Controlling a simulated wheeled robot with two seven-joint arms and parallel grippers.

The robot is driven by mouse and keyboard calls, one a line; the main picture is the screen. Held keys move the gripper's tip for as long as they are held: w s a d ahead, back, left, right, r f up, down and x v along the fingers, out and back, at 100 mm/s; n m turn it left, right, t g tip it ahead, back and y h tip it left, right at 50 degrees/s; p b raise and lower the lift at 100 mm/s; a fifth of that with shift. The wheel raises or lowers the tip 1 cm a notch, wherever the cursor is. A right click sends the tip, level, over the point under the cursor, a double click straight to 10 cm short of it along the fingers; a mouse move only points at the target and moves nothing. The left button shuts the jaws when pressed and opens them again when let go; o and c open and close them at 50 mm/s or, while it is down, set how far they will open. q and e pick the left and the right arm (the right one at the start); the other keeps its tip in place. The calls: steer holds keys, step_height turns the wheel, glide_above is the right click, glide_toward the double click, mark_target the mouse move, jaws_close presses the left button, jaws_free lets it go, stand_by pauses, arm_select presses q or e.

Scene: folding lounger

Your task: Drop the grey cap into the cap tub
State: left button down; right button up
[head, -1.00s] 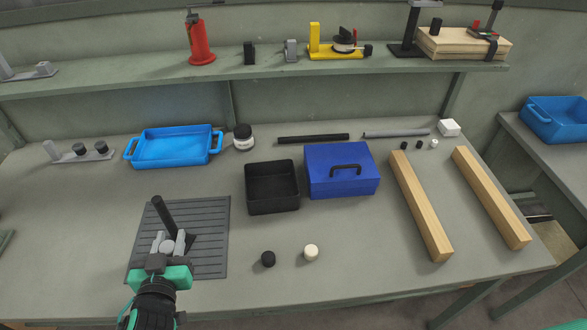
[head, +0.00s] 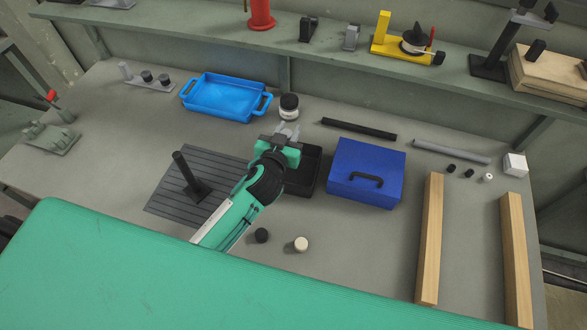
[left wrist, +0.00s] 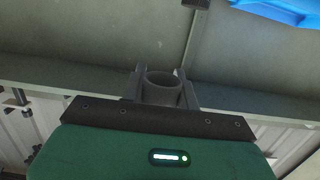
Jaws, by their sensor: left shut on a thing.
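The grey cap (left wrist: 163,88) shows in the left wrist view as a short hollow cylinder, gripped between two dark fingers. My left gripper (head: 288,130) is shut on it. In the head view the cap is hard to tell from the grey fingers. The black open tub (head: 307,182), which looks like the cap tub, stands just left of the blue box. In the head view my gripper appears over its back left part and hides much of it, including most of its inside. My right gripper is not in view.
A blue lidded box (head: 366,173) stands right of the tub. A jar (head: 289,108) and a blue tray (head: 226,97) are behind and left. A ribbed mat (head: 172,207) with a black post (head: 189,175) lies left. A black cap (head: 262,235) and a cream cap (head: 301,244) stand in front.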

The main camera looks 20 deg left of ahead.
arm_select(q)
steer(key=shift+f+b, duration=1.7)
steer(key=shift+f, duration=0.85)
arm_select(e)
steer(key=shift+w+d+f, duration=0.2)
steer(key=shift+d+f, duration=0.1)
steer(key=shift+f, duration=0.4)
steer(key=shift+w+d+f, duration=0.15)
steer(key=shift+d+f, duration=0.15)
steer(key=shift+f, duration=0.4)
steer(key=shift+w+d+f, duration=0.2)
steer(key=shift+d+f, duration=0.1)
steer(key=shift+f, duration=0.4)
arm_select(q)
steer(key=c, duration=1.4)
jaws_free()
steer(key=o, duration=0.4)
steer(key=shift+o, duration=0.2)
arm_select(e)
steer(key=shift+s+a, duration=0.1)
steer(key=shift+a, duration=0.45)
